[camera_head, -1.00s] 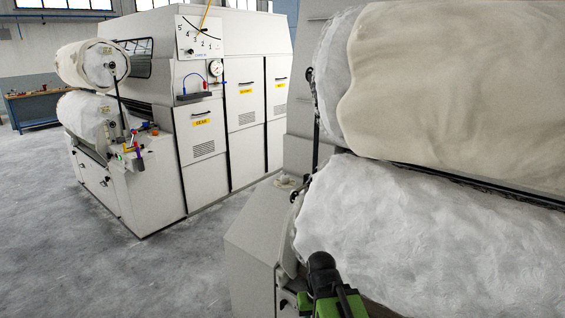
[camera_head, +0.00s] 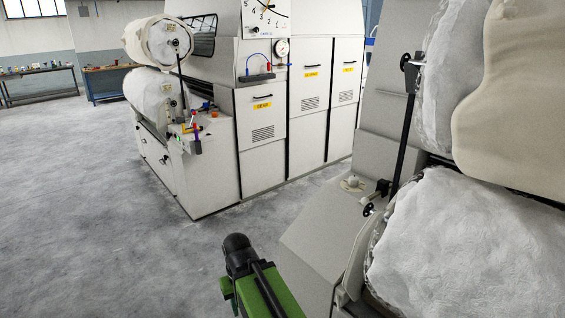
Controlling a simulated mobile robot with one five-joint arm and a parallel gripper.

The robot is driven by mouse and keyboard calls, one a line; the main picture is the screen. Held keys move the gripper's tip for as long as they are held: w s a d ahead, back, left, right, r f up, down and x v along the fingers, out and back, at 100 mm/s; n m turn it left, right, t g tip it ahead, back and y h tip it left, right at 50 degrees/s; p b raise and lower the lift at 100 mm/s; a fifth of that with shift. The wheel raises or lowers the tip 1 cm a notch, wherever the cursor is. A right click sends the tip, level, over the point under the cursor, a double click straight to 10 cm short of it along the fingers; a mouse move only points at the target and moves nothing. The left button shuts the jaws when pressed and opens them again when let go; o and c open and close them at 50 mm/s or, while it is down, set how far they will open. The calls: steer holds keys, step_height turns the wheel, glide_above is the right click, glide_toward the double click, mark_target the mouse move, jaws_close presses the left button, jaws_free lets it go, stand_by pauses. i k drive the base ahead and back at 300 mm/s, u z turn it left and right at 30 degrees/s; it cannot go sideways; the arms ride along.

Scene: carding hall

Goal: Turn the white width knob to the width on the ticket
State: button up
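A small pale knob (camera_head: 353,181) stands on a round beige plate on the sloping top of the near machine, right of the picture's middle. It looks like the white width knob, but its marks are too small to read. I cannot make out a ticket with a width on it. My green and black arm (camera_head: 262,285) rises from the bottom edge, in front of and below the knob, apart from it. My gripper's fingers do not show.
The near machine (camera_head: 310,236) fills the right side, with white fleece rolls (camera_head: 475,250) and black handwheels beside the knob. A similar machine (camera_head: 262,150) with a gauge and yellow labels stands behind. Workbenches (camera_head: 105,82) line the back wall. The left floor is clear.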

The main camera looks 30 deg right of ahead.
mark_target(354, 180)
steer(key=u, duration=0.65)
steer(key=i, duration=2.05)
steer(key=z, duration=0.65)
steer(key=i, duration=1.3)
steer(key=z, duration=1.15)
steer(key=i, duration=0.2)
steer(key=z, duration=0.2)
